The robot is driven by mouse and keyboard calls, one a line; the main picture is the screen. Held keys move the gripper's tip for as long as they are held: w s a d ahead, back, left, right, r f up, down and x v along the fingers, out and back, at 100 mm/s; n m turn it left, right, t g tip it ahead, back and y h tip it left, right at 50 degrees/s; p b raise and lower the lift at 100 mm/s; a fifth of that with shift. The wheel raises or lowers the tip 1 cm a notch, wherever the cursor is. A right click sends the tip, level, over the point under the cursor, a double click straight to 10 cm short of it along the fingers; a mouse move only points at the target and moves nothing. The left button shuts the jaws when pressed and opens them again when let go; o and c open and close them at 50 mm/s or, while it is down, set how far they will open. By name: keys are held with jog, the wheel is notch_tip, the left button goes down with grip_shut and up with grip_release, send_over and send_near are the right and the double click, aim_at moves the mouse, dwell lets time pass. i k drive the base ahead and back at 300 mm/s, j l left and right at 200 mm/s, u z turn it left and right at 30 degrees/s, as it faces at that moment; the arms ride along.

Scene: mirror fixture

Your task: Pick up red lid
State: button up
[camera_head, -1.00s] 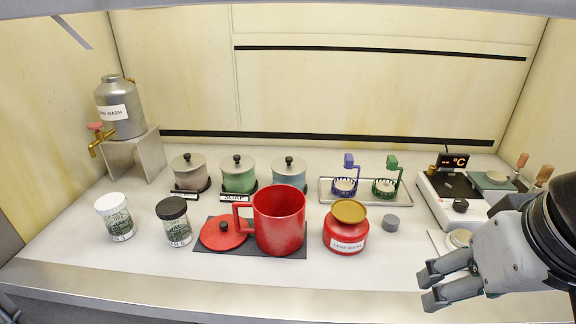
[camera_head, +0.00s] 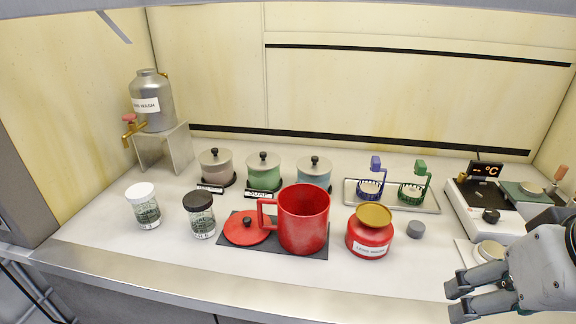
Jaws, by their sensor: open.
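The red lid (camera_head: 244,231) is a flat red disc with a black knob. It lies on a dark mat (camera_head: 290,247), to the left of a red mug (camera_head: 304,220) that stands on the same mat. The mug's handle reaches over toward the lid's right side. My gripper (camera_head: 456,298) is open and empty at the lower right, over the counter's front edge, well to the right of the lid and the mug.
A red jar with a gold lid (camera_head: 370,232) and a grey cylinder (camera_head: 416,229) stand between mug and gripper. Two jars (camera_head: 143,206), (camera_head: 200,216) stand left of the lid. Lidded pots (camera_head: 264,173) line the back. A hotplate (camera_head: 486,208) is at right.

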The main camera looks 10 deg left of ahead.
aim_at(242, 228)
jog(key=i+j, duration=0.1)
jog(key=j, duration=0.4)
jog(key=i+j, duration=0.1)
jog(key=j, duration=0.4)
jog(key=i+j, duration=0.1)
jog(key=j, duration=0.4)
jog(key=i+j, duration=0.15)
jog(key=j, duration=0.35)
jog(key=z, duration=0.05)
